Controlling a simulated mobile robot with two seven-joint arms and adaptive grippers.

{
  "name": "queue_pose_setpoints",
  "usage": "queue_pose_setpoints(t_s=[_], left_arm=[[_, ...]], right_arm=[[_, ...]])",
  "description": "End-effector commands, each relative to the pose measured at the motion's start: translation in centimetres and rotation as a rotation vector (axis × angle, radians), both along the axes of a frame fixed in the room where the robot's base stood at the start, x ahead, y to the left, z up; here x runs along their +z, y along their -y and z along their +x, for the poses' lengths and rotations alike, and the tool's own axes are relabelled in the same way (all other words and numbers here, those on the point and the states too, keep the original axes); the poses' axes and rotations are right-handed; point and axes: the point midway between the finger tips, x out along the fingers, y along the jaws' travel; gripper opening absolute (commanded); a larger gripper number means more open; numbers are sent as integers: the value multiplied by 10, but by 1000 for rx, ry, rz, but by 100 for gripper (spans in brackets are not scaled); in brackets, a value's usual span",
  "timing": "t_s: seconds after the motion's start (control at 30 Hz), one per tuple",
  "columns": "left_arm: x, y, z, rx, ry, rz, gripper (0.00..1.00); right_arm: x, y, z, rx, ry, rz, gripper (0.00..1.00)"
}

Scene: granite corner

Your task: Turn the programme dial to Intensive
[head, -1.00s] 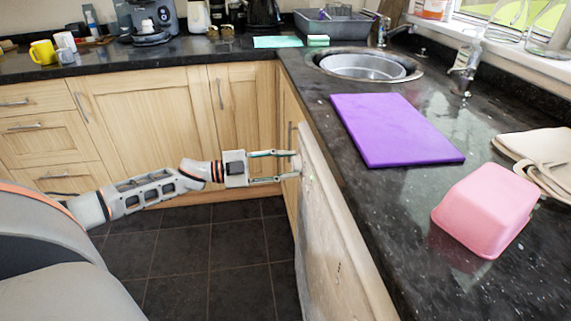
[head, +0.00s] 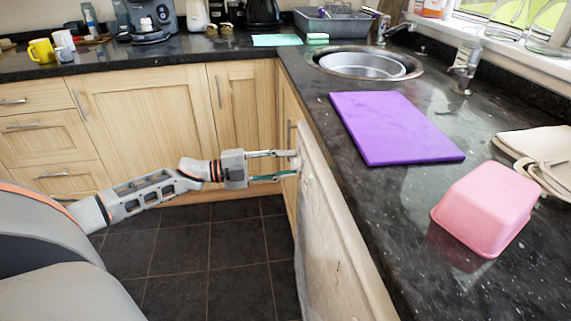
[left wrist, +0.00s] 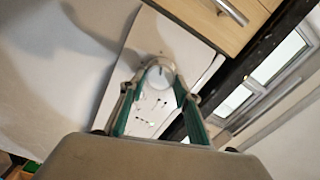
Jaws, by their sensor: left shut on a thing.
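The programme dial (left wrist: 158,70) is a round pale knob on the white front panel of the appliance (left wrist: 75,80) in the left wrist view. My left gripper (left wrist: 157,73) has its two green-lined fingers on either side of the dial, shut on it. In the head view, my left gripper (head: 291,164) reaches from the left to the upper part of the appliance front (head: 325,225), under the right-hand counter. The dial's pointer and the lettering are too small to read. My right gripper is not in view.
The dark counter (head: 390,195) overhangs the appliance. It bears a purple board (head: 390,128), a pink tub (head: 485,210) and a sink (head: 362,66). Wooden cupboards (head: 145,110) stand behind the arm. The tiled floor (head: 210,255) below is clear.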

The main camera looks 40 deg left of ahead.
Motion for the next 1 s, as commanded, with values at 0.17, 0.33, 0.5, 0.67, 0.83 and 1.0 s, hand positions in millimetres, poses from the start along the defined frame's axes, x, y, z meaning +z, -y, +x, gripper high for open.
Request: queue_pose_setpoints(t_s=[0.17, 0.33, 0.5, 0.67, 0.83, 1.0], left_arm=[[0, 0, 0, 1, 2, 4, 10], [0, 0, 0, 1, 2, 4, 42], [0, 0, 0, 1, 1, 3, 49], [0, 0, 0, 0, 1, 2, 49], [-1, -5, -5, 1, -2, 3, 49], [-2, -19, -23, 1, -3, 3, 49]], right_arm=[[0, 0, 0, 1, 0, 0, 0], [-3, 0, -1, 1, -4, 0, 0], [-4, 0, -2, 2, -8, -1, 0], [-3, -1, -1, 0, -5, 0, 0], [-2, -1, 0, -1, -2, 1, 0], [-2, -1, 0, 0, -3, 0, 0]])
